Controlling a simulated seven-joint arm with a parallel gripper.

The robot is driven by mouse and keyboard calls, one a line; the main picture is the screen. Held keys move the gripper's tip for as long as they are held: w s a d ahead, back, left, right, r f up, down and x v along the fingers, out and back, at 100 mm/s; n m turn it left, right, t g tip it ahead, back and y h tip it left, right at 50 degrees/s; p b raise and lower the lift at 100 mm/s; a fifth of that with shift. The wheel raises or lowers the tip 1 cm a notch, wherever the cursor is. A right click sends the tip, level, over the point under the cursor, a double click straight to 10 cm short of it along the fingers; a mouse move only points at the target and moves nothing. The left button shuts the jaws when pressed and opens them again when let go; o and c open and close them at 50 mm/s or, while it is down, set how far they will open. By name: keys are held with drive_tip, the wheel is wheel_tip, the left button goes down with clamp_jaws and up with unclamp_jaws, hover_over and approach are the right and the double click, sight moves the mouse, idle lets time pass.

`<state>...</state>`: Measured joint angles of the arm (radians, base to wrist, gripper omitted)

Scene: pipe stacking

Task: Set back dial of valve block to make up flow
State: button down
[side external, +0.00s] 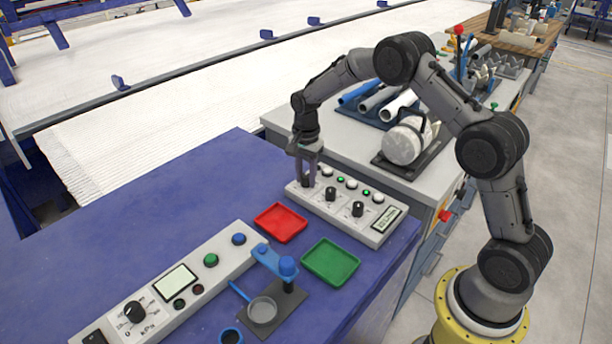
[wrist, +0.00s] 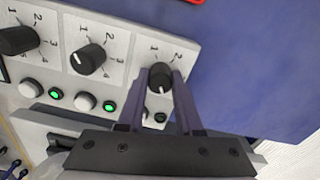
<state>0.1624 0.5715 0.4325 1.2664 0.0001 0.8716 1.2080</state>
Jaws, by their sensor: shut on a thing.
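The valve block (side external: 376,228) is a white box on the blue table with a row of black dials, small buttons and a display. My gripper (side external: 306,178) points down over the block's far left end and is shut on the back dial. In the wrist view the back dial (wrist: 160,78) sits between my two fingers, with its white pointer mark toward the bottom of the picture. The numbers 1 and 2 show beyond it; its other markings are hidden by the fingers. The middle dial (wrist: 90,59) and the front dial (wrist: 18,40) stand free beside it.
A red tray (side external: 280,223) and a green tray (side external: 330,262) lie in front of the block. A white control panel (side external: 172,290) and a blue stand (side external: 275,262) are nearer the camera. A grey bench (side external: 352,150) with pipes stands behind.

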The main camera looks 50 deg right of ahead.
sight(306, 175)
drive_tip(key=shift+r, duration=0.1)
drive_tip(key=c, duration=0.6)
unclamp_jaws()
wheel_tip(306, 175, up, 14)
drive_tip(key=shift+f, duration=0.1)
